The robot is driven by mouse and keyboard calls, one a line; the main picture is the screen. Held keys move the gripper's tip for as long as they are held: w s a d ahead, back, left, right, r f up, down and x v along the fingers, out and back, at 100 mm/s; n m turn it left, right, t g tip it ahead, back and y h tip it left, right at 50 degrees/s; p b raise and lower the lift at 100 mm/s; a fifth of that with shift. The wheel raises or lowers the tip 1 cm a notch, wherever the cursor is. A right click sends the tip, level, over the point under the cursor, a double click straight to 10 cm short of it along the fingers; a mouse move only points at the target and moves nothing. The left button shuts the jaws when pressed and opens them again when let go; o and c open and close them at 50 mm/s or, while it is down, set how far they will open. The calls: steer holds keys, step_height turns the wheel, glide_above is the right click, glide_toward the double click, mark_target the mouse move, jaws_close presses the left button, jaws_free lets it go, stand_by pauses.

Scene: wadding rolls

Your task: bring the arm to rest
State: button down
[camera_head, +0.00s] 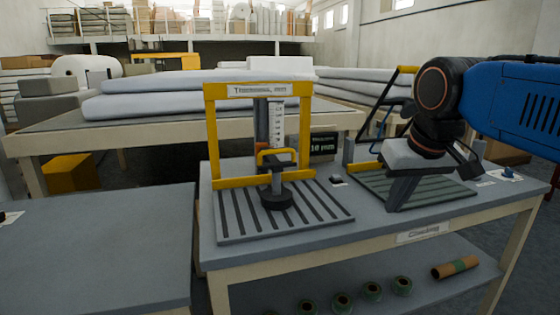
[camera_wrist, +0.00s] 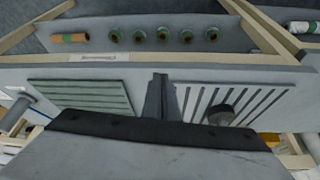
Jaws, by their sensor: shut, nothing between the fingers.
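My blue arm comes in from the right in the head view. My gripper (camera_head: 401,193) hangs over the front right part of the bench, in front of the right-hand slatted plate. Its dark fingers are together with nothing between them. In the wrist view my gripper (camera_wrist: 161,98) shows its shut fingers between the two slatted plates as seen from above. I cannot tell exactly how high the fingertips are over the bench.
A yellow-framed thickness gauge (camera_head: 210,135) stands on a slatted plate on the bench (camera_head: 375,222), left of my gripper. Several green rolls (camera_head: 402,285) and a brown tube (camera_head: 455,267) lie on the lower shelf.

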steer(key=s+d+f, duration=0.2)
steer(key=s+f, duration=0.4)
steer(key=f, duration=0.4)
steer(key=s+d+f+m, duration=0.1)
steer(key=s+d+f, duration=0.2)
steer(key=s+f, duration=0.4)
step_height(320, 180, down, 4)
steer(key=shift+d+r, duration=0.15)
steer(key=shift+d, duration=0.1)
stand_by(1.1)
